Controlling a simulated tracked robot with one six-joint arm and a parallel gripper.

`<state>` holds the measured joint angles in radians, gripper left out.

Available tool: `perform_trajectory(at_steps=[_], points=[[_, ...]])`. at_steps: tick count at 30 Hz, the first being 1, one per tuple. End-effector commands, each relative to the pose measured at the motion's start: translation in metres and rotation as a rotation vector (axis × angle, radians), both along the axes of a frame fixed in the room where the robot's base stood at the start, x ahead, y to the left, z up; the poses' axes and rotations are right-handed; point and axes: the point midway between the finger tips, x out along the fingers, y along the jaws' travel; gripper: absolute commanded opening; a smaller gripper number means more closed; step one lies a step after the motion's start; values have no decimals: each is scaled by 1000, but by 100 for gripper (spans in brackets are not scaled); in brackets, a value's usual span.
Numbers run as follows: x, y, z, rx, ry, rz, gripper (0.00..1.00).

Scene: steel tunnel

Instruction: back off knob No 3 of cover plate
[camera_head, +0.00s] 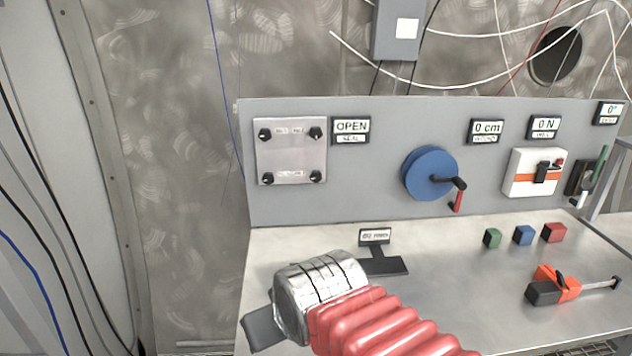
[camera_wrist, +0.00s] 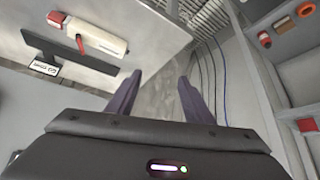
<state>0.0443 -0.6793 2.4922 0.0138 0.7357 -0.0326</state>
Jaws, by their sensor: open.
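The cover plate (camera_head: 291,160) is a pale square metal plate on the grey upright panel, at the left in the head view. A dark knob sits at each corner: upper left (camera_head: 265,134), upper right (camera_head: 315,133), lower left (camera_head: 267,178) and lower right (camera_head: 316,176). The small labels on the plate are too blurred to tell which is No 3. A display reading OPEN (camera_head: 351,127) is right of the plate. My gripper (camera_wrist: 158,85) is open and empty in the wrist view; neither plate nor knobs show there. In the head view it is mostly hidden by my arm, low before the panel.
A small sign on a dark stand (camera_head: 384,266) stands on the bench close to my arm. A blue crank wheel (camera_head: 428,174) and a white switch box (camera_head: 524,185) are further right. Coloured blocks (camera_head: 523,235) and an orange-black tool (camera_head: 556,285) lie on the right of the bench.

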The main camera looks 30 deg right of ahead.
Motion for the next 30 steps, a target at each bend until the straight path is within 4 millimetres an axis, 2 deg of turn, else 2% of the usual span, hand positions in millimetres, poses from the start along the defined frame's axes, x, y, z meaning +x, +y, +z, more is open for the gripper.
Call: perform_trajectory(at_steps=[6,15,24,30], points=[[67,-27,5,-28,-167,-38,47],[145,-79,17,-102,-412,-106,47],[195,-144,30,-220,-645,-186,47],[211,-189,38,-321,-786,-245,47]])
